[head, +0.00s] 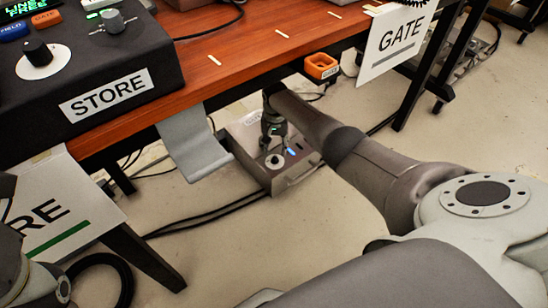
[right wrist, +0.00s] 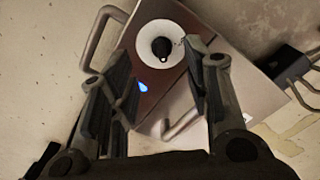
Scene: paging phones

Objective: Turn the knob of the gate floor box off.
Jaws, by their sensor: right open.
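The gate floor box (head: 300,170) is a grey metal box with handles, on the floor under the table; it also fills the middle of the right wrist view (right wrist: 245,100). Its knob (right wrist: 161,48) is black on a round white dial; the dial (head: 274,162) shows in the head view. A small blue light (head: 291,152) glows beside it. My right gripper (head: 273,138) points down above the dial. In the right wrist view its open fingers stand either side of the knob, apart from it. My left gripper is out of view; only part of its arm shows at lower left.
A grey flap (head: 193,142) hangs left of the box. Black cables (head: 205,217) lie on the floor. A STORE console (head: 90,70) stands at upper left.

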